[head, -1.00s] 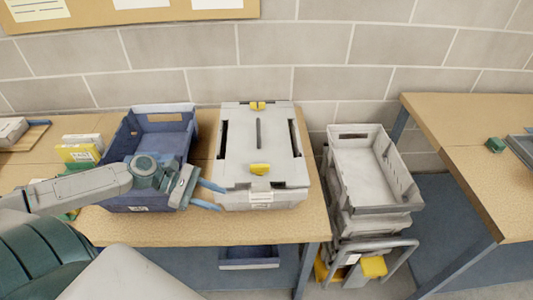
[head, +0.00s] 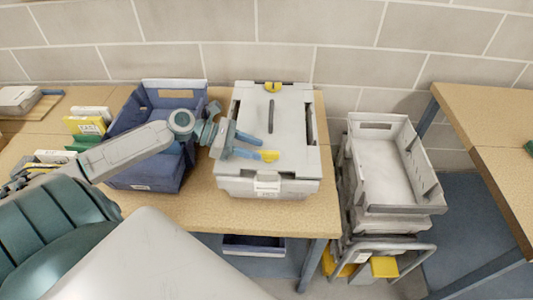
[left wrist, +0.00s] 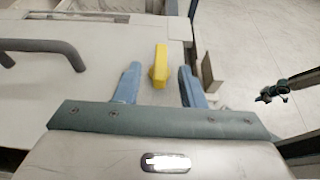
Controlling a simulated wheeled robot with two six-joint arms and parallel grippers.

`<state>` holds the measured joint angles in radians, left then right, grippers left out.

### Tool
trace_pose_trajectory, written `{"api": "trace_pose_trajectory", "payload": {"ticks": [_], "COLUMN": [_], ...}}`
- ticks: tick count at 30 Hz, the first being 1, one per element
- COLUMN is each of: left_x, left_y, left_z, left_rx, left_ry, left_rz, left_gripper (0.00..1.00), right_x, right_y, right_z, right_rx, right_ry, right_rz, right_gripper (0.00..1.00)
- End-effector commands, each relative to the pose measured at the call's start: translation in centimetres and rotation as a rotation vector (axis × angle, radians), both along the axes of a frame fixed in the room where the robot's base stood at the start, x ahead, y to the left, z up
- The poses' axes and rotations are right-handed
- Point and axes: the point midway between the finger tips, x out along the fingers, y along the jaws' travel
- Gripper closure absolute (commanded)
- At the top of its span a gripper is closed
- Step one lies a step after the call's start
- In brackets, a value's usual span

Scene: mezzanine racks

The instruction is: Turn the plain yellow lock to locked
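A grey lidded case (head: 298,150) stands on the wooden table. A yellow lock (head: 271,156) sits near the lid's front edge, and another yellow lock (head: 272,87) with a dark mark sits at the back edge. My left gripper (head: 248,146) is over the lid, beside the front lock. In the left wrist view, the plain yellow lock (left wrist: 160,66) stands between the two blue fingers of my left gripper (left wrist: 158,80). The fingers are open, with a gap on each side of it.
A dark handle (head: 271,115) rises from the middle of the lid. A blue crate (head: 142,173) stands close on the left, under my left arm. Stacked grey crates (head: 391,207) stand to the right, with a second table (head: 485,108) beyond.

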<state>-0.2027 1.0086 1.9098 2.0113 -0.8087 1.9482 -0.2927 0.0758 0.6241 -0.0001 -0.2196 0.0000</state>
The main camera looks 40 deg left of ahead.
Motion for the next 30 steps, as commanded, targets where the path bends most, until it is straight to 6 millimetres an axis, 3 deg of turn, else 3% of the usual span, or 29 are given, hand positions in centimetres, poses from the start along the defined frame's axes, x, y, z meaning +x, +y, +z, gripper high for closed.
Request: {"api": "trace_pose_trajectory", "payload": {"ticks": [4, 12, 26, 30], "left_x": [0.8, 1.8, 2.1, 2.1], "left_y": [-1.3, -2.9, -3.4, -3.4], "left_z": [-0.4, -1.3, -1.6, -1.6], "left_rx": [-0.004, -0.002, 0.001, 0.001], "left_ry": [-0.002, 0.001, 0.002, 0.002], "left_rz": [0.001, 0.002, 0.000, 0.000], "left_gripper": [0.64, 0.64, 0.64, 0.91], "right_x": [0.9, -1.3, -1.0, -0.7], "right_y": [0.0, -0.3, -0.6, -0.6], "right_z": [0.2, 0.4, 0.5, 0.5], "right_rx": [0.000, -0.004, -0.007, -0.007], "right_ry": [-0.013, 0.016, 0.013, 0.010], "right_rz": [0.001, 0.000, 0.001, 0.002], "right_gripper": [1.00, 1.00, 1.00, 1.00]}}
